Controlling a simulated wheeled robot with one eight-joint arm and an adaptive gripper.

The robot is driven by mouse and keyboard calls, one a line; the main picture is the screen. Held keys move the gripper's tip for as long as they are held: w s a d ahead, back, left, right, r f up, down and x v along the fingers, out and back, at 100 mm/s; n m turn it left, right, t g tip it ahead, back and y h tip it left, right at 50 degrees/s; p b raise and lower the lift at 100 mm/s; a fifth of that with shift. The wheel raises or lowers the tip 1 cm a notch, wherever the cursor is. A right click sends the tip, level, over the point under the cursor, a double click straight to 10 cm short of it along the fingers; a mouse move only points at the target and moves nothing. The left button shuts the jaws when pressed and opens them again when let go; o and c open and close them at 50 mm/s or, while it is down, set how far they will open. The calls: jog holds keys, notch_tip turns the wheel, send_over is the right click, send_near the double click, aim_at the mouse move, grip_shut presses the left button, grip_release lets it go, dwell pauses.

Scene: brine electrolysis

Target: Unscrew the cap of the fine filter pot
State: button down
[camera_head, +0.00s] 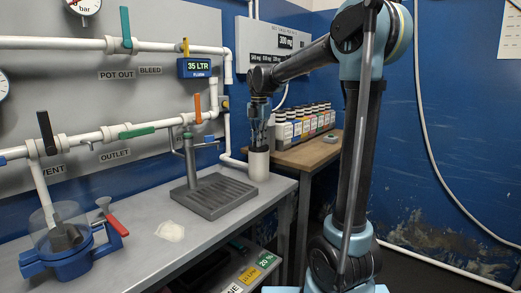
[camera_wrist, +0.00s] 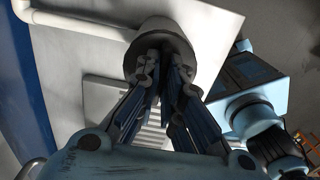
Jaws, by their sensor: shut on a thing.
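A white cylindrical pot (camera_head: 258,165), which looks like the fine filter pot, stands upright at the far right corner of the grey bench. My gripper (camera_head: 258,146) points down onto its top. In the wrist view, the fingertips of my gripper (camera_wrist: 160,60) close on the dark round cap (camera_wrist: 157,42) at the pot's end. The pot's pale side (camera_wrist: 190,27) shows beyond it. The fingers hide much of the cap and its thread, so I cannot tell how far it is turned.
A slotted drain tray with a grey tap (camera_head: 214,196) is left of the pot. A blue-ringed clear vessel (camera_head: 55,255) stands at the bench's left end. Several bottles (camera_head: 300,125) line the wooden table behind. Pipes with valves run along the wall. The bench front middle is mostly clear.

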jog(key=n, duration=0.5)
jog(key=shift+w+n, duration=0.1)
jog(key=shift+n, duration=0.2)
jog(key=c, duration=1.7)
grip_release()
jog(key=shift+o, duration=0.2)
jog(key=shift+r, duration=2.3)
